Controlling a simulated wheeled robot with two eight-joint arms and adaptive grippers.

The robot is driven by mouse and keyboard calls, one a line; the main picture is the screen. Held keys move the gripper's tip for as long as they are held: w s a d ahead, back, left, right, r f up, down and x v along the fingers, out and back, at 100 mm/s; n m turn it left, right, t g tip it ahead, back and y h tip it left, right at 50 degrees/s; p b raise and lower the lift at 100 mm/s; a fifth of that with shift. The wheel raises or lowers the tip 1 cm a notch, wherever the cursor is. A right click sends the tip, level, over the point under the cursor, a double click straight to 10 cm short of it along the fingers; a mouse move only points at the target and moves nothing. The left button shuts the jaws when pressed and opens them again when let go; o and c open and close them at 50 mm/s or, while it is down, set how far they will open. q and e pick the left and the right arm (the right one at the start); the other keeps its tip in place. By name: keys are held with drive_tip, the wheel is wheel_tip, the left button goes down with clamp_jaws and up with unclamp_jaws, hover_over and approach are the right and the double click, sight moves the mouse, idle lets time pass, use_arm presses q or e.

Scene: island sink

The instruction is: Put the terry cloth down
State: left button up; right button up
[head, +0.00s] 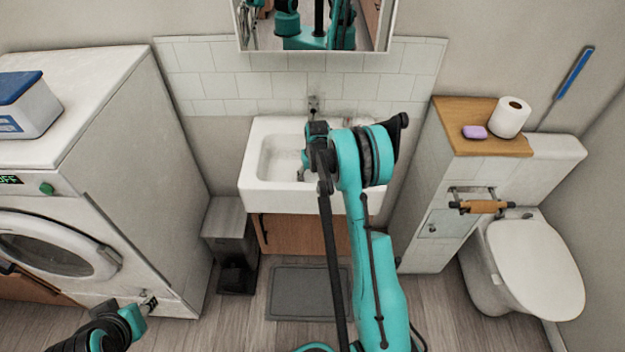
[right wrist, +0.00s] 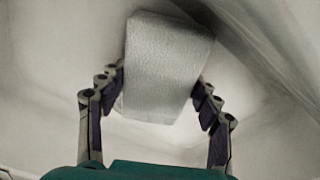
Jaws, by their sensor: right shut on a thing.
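The terry cloth (right wrist: 165,65) is a pale grey-white, block-like folded piece in the right wrist view. My right gripper (right wrist: 159,85) is shut on it, with a finger on each side. Behind the cloth is a smooth white surface that looks like the sink. In the head view my right arm reaches over the white sink (head: 270,193). My own arm hides most of the gripper there, and I cannot make out the cloth clearly.
A washing machine (head: 150,140) with a blue-lidded box (head: 30,105) stands left. A bin (head: 232,245) is beside the sink cabinet. On the right, a wooden shelf (head: 455,115) holds a purple soap (head: 474,132) and a paper roll (head: 511,118), near the toilet (head: 530,265). A grey mat (head: 295,293) lies below.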

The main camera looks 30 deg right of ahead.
drive_tip(key=shift+r, duration=0.1)
drive_tip(key=o, duration=1.2)
